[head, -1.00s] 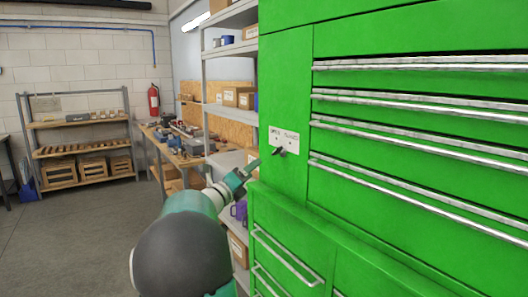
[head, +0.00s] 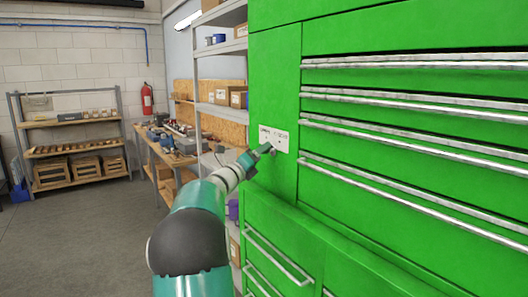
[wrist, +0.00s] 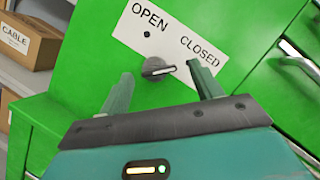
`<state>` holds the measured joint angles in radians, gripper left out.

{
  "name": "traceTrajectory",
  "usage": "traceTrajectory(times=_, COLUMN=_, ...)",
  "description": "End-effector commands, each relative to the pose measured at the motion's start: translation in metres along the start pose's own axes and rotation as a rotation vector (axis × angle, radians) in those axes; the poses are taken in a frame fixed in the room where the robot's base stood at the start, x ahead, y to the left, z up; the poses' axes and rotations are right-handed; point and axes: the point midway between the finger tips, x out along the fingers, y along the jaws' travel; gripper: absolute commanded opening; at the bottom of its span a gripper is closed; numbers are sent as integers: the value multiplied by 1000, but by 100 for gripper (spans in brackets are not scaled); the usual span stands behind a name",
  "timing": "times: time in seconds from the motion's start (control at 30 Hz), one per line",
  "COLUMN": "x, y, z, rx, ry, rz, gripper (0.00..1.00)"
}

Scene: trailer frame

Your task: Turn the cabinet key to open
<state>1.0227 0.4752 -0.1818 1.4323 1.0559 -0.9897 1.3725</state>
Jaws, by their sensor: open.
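The cabinet key (wrist: 158,69) is a small grey metal knob with a flat tab on the green cabinet face. Its tab points right, toward the word CLOSED on the white label (wrist: 160,28); OPEN is printed at the label's upper left. My gripper (wrist: 162,85) is open in the wrist view, one finger to each side of the key, with nothing between the pads. The fingers look short of or level with the key; I cannot tell exactly. In the head view my gripper (head: 264,150) is at the label (head: 274,137) and hides most of the key.
The green cabinet (head: 276,80) fills the right side, with long metal drawer handles (head: 400,98). A grey shelf (head: 222,48) with boxes and a workbench (head: 165,148) stand beyond it. A CABLE box (wrist: 28,40) is at the wrist view's upper left. Open floor lies left.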

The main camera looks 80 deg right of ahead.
Motion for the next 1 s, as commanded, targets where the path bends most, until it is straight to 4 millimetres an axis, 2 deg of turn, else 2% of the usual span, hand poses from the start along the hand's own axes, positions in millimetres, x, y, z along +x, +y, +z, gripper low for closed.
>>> traceTrajectory(times=0.1, x=17, y=1, z=0, rx=0, ry=0, rz=0, gripper=65)
traceTrajectory(times=0.2, x=25, y=1, z=1, rx=1, ry=-2, rz=1, gripper=65)
traceTrajectory(times=0.5, x=28, y=1, z=1, rx=0, ry=-2, rz=2, gripper=65)
traceTrajectory(times=0.53, x=28, y=1, z=1, rx=0, ry=-2, rz=2, gripper=63)
traceTrajectory(times=0.7, x=28, y=1, z=1, rx=1, ry=-2, rz=2, gripper=29)
traceTrajectory(times=0.77, x=28, y=1, z=1, rx=1, ry=-2, rz=2, gripper=20)
traceTrajectory(times=1.0, x=28, y=1, z=1, rx=-12, ry=-2, rz=7, gripper=20)
